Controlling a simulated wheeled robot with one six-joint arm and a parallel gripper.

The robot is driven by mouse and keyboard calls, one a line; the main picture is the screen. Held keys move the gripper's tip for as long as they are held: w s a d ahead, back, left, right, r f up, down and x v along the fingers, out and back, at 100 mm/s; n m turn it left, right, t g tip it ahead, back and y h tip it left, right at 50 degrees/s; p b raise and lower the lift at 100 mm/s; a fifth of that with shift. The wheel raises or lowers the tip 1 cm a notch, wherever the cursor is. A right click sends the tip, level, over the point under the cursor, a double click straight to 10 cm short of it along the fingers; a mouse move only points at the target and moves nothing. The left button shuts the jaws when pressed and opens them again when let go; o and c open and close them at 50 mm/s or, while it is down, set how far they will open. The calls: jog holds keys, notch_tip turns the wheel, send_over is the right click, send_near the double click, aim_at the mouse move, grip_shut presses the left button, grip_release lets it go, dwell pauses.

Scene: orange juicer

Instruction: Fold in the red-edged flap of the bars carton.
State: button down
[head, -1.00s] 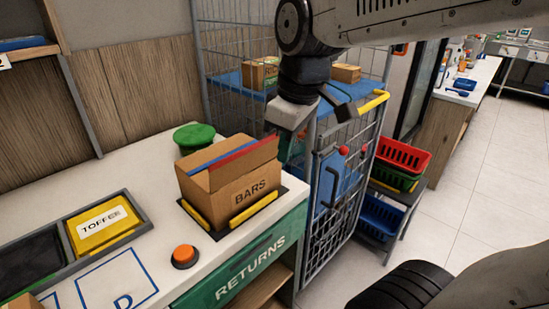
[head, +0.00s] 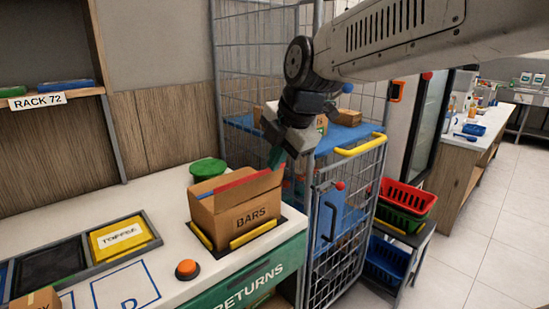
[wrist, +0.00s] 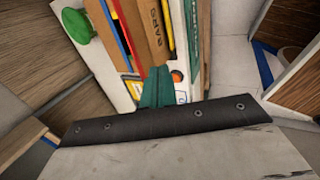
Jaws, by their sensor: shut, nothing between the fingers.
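The bars carton (head: 236,222) stands open-topped on the counter between yellow rails. Its red-edged flap (head: 238,181) stands up along the top in the head view. In the wrist view the carton's BARS side (wrist: 155,30) shows, with the red edge (wrist: 123,38) and a blue edge (wrist: 105,15) to its left. My gripper (head: 275,160) is at the carton's right end, by the end of the red edge. Its teal fingers (wrist: 157,88) are together and empty. I cannot tell whether they touch the carton.
A wire cage trolley (head: 345,215) with a yellow handle stands close on the right. A green round lid (head: 208,168) is behind the carton. An orange button (head: 187,268) and a yellow toffee bin (head: 122,237) are to the left.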

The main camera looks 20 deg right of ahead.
aim_at(252, 186)
jog(key=w+a+f, duration=0.2)
jog(key=w+f, duration=0.4)
jog(key=w, duration=0.1)
jog(key=shift+w+a, duration=0.1)
jog(key=shift+a, duration=0.1)
dwell(0.3)
jog(key=shift+w+r+g, duration=0.1)
jog(key=shift+w+g, duration=0.1)
jog(key=shift+g, duration=0.2)
